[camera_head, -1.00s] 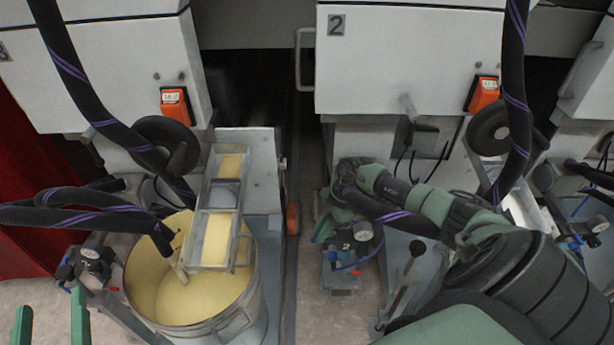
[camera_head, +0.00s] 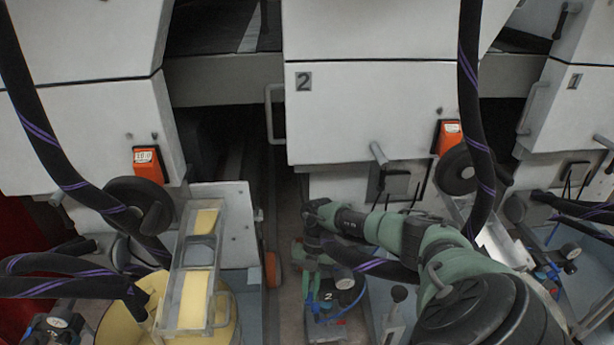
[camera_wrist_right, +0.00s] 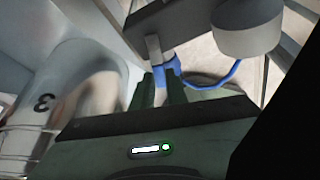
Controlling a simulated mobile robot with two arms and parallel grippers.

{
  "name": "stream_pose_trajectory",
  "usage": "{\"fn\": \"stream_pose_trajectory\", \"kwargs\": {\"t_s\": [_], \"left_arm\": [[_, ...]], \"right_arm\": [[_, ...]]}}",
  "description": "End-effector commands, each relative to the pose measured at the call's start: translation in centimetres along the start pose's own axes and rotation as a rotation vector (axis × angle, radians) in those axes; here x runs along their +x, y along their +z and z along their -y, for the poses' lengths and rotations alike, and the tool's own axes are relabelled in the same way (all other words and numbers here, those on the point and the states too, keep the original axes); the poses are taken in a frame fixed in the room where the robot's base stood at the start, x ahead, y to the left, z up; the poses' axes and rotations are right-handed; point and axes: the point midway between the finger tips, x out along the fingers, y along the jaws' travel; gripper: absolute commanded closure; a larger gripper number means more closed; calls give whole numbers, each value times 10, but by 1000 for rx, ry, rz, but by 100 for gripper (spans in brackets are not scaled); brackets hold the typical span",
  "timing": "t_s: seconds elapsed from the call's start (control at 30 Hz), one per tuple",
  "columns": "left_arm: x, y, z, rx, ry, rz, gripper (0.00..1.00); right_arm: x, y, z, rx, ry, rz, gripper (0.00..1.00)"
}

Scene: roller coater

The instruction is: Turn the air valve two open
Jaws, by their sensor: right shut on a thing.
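Air valve two is a small unit with a round gauge (camera_head: 343,279), a blue hose and a plate marked 2 (camera_head: 328,308), low in the middle of the head view. My right gripper (camera_head: 309,285) reaches down at its left side, partly hidden by the wrist. In the right wrist view, the green fingers (camera_wrist_right: 161,90) are shut on the blue valve handle (camera_wrist_right: 170,74), below a grey metal stem (camera_wrist_right: 154,48). How far the handle is turned cannot be told. My left gripper is not in view.
Black hoses (camera_head: 470,90) hang in front of the white machine housings.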

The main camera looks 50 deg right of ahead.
Motion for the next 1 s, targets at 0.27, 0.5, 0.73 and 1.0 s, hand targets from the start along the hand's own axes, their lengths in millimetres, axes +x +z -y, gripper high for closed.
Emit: {"fn": "stream_pose_trajectory", "kwargs": {"t_s": [0.27, 0.5, 0.73, 1.0], "left_arm": [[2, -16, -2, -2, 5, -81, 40], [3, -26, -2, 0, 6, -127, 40], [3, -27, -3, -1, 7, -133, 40], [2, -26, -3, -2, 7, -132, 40]], "right_arm": [[-1, 2, 8, -178, -76, 2, 100], [-1, 2, 12, -270, -114, 2, 100], [-1, 3, 14, -303, -128, 2, 100], [-1, 3, 14, -306, -130, 2, 100]]}}
